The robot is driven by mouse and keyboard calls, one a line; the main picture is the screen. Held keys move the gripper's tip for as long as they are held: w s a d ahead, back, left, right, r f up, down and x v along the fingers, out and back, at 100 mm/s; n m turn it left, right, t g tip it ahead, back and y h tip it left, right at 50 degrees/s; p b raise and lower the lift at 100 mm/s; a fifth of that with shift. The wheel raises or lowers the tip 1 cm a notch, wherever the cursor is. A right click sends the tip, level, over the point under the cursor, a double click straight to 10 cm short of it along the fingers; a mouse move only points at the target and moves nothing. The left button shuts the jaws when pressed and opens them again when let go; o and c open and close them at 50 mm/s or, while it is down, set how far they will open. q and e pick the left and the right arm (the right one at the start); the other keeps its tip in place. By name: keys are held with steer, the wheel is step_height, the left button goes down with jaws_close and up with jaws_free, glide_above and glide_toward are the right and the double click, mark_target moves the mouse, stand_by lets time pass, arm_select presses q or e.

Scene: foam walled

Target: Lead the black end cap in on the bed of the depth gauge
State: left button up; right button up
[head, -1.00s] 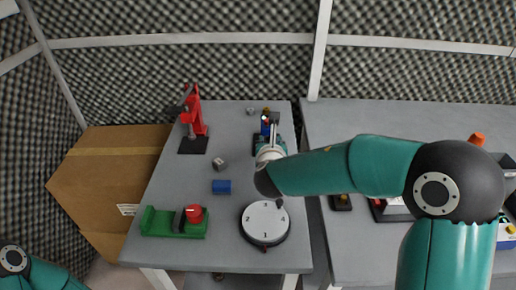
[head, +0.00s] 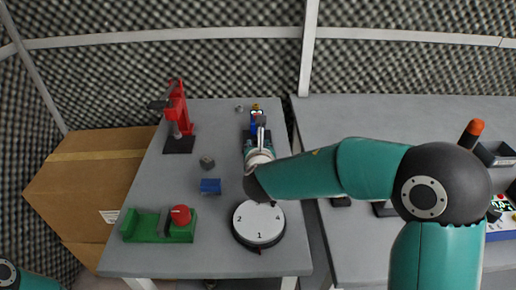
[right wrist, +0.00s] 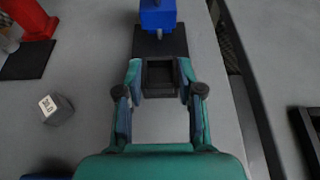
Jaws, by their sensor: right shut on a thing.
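The depth gauge has a blue body (head: 256,120) on a dark bed near the back right of the left table. In the right wrist view its blue body (right wrist: 158,15) and dark bed (right wrist: 160,42) are ahead of the fingers. My right gripper (right wrist: 160,75) is shut on the black end cap (right wrist: 160,77), a square dark piece with a hollow face. The cap is in line with the bed, at its near end; I cannot tell if they touch. In the head view my right gripper (head: 258,138) hides the cap. My left gripper is out of view.
A red press (head: 177,112) stands left of the gauge. A grey cube (head: 207,162), a blue block (head: 210,186), a green fixture (head: 150,228) with a red knob, and a numbered dial (head: 258,222) are nearer. A cardboard box (head: 85,190) is at left.

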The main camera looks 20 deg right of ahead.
steer(key=shift+w+d+f+b, duration=0.15)
steer(key=shift+w+f+b, duration=0.3)
steer(key=shift+f+b, duration=0.25)
steer(key=shift+w+d+f+b, duration=0.1)
steer(key=shift+w+f+b, duration=0.35)
steer(key=shift+f+b, duration=0.25)
steer(key=shift+w+d+p, duration=0.2)
steer(key=shift+w+d, duration=0.05)
steer(key=shift+w, duration=0.6)
steer(key=shift+w+d+p, duration=0.25)
steer(key=shift+w, duration=0.55)
steer(key=shift+w+d+p, duration=0.2)
steer(key=shift+w+d, duration=0.05)
steer(key=shift+w, duration=0.6)
steer(key=o, duration=1.1)
steer(key=v, duration=1.2)
